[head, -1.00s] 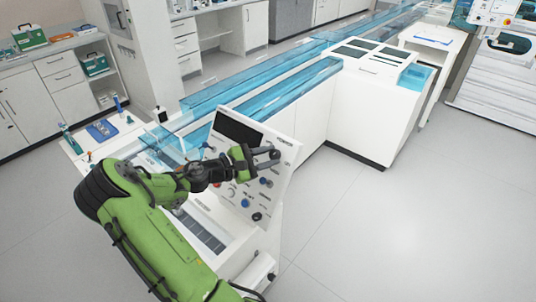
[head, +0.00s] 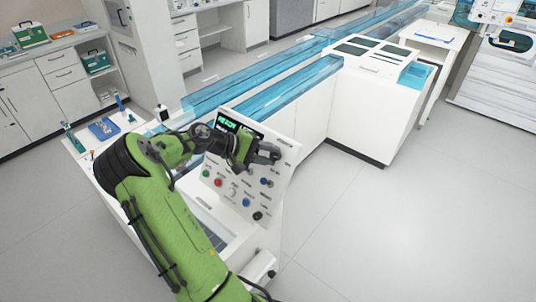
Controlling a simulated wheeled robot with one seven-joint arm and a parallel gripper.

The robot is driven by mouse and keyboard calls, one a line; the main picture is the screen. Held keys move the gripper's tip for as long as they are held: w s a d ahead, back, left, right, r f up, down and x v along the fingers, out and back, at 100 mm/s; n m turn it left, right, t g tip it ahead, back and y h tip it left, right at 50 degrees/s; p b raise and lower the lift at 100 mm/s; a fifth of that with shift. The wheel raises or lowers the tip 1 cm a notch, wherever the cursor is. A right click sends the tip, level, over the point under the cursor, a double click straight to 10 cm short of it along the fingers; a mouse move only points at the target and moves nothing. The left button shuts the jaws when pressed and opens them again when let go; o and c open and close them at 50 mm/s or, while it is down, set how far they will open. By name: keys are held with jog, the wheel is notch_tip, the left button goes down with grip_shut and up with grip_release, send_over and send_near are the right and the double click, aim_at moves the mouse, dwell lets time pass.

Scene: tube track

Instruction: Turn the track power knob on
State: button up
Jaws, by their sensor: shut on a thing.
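The white slanted control panel (head: 284,165) stands in the middle of the head view, with several knobs and buttons on its face. My gripper (head: 273,154) is at the panel's upper right, its dark fingers shut on the track power knob, which they mostly hide. The panel's screen (head: 227,121) is lit with green text, partly covered by my wrist. A red button (head: 218,183) and a green button (head: 206,173) sit to the left.
Clear blue-tinted track channels (head: 290,75) run behind the panel to the back right. A white cabinet machine (head: 375,105) stands to the right. Small tools and a blue tray (head: 103,129) lie on the bench at left. The grey floor at right is clear.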

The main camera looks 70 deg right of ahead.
jog(key=shift+m+y, duration=0.3)
jog(key=shift+m, duration=0.3)
jog(key=shift+t, duration=0.3)
jog(key=o, duration=1)
jog(key=shift+r, duration=0.1)
jog(key=shift+o, duration=0.2)
jog(key=p+v, duration=0.2)
jog(key=v, duration=1.3)
jog(key=shift+w+a+r+p, duration=0.15)
jog(key=shift+w+r+p, duration=0.1)
jog(key=shift+p, duration=0.05)
